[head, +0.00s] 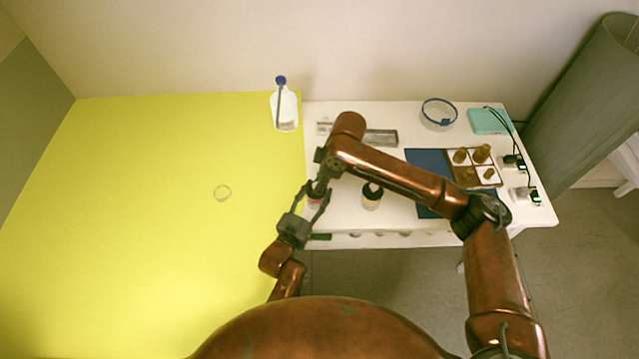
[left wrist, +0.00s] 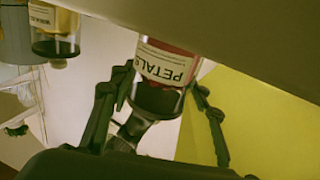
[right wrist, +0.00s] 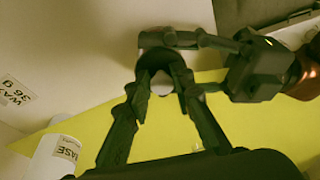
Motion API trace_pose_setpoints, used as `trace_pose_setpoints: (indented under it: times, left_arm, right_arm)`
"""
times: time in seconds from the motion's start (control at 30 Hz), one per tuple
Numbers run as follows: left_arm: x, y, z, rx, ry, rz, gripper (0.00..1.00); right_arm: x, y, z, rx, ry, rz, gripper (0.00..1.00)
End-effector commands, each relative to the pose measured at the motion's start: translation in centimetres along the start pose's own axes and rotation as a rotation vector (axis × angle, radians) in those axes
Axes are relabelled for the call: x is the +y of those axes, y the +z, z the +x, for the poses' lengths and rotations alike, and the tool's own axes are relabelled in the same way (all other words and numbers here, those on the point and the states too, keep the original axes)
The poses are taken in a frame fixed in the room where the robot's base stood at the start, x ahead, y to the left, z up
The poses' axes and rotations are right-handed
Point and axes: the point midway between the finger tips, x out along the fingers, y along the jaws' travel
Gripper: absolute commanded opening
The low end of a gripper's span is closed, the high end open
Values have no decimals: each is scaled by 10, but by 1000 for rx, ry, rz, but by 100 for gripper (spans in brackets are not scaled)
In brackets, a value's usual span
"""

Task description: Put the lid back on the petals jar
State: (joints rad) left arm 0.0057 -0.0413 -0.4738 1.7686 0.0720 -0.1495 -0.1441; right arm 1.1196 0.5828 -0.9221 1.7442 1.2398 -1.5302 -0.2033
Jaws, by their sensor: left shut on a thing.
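The petals jar (left wrist: 168,65) has a pale label reading "PETALS" and reddish contents. It is between the fingers of my left gripper (left wrist: 160,108), which is shut on it near the border of the yellow surface and white table. In the head view the jar (head: 315,197) shows small between the left fingers (head: 318,200). My right gripper (head: 321,172) is just above the jar. In the right wrist view a dark rounded piece (right wrist: 160,60) is at the right fingertips (right wrist: 163,90), close to the left gripper. I cannot tell whether it is the lid, or whether the fingers grip it.
A dark-capped jar (head: 372,198) stands right of the petals jar. A white bottle with a blue cap (head: 285,108) stands at the back. A wooden tray (head: 463,175) with small brown bottles, a glass bowl (head: 438,114) and a teal box (head: 488,121) are farther right. The yellow surface (head: 120,230) is mostly clear.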

Motion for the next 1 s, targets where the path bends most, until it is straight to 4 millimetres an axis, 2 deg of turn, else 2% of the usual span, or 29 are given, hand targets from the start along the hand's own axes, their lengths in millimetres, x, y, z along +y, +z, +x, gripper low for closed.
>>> trace_pose_setpoints:
  times: [0.03, 0.2, 0.57, 0.77, 1.0]
  left_arm:
    - [1, -1, 0, 3, 2, 0, 0]
    - [2, -1, 0, 4, 2, -1, 0]
    - [1, -1, 0, 4, 1, -1, 0]
    - [1, -1, 0, 4, 1, -1, 0]
    - [1, -1, 0, 3, 1, 0, 0]
  right_arm:
    - [-2, 3, 5, -5, -7, 3, 27]
    - [-2, 3, 6, -7, -8, 3, 39]
    - [-2, 4, 2, -7, -7, 3, 39]
    - [0, 2, -26, -5, -2, 2, 39]
    - [0, 1, -77, -4, -2, 1, 39]
